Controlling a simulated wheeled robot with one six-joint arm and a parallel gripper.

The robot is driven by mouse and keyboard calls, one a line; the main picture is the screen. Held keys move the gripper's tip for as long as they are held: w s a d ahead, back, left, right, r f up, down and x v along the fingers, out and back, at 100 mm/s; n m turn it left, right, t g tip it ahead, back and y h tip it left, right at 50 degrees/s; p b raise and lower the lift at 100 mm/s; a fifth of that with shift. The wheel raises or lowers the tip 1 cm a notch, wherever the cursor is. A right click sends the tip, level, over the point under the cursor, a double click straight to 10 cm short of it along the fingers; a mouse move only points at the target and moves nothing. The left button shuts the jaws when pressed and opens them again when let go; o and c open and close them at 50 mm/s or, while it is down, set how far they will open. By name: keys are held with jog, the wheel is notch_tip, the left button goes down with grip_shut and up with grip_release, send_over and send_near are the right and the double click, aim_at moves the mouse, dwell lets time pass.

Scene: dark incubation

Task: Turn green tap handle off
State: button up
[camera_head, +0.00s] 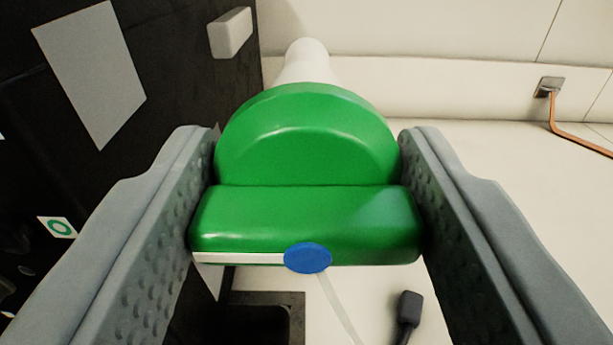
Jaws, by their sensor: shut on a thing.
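The green tap handle (305,215) fills the middle of the view. It has a round part at the back and a wide bar in front. The bar lies level across the picture, with a white strip and a blue oval (308,258) on its front edge. My gripper (308,210) has one grey padded finger on each side of the handle, and both touch the ends of the bar. It is shut on the handle. A white pipe (305,62) shows behind the handle. The rest of the tap is hidden.
A dark panel (100,190) with a grey plate (90,70) and a pale block (230,33) stands at the left. A pale wall (430,85) is behind. A copper pipe (575,140) is at the right. A dark opening (260,318) and a black plug-like piece (408,308) lie below.

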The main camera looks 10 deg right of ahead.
jog(key=m, duration=0.6)
jog(key=shift+d+f, duration=0.1)
jog(key=shift+d, duration=0.05)
jog(key=m, duration=0.7)
jog(key=shift+f, duration=0.1)
jog(key=shift+m, duration=0.3)
dwell(0.4)
jog(key=o, duration=1)
jog(key=shift+d, duration=0.1)
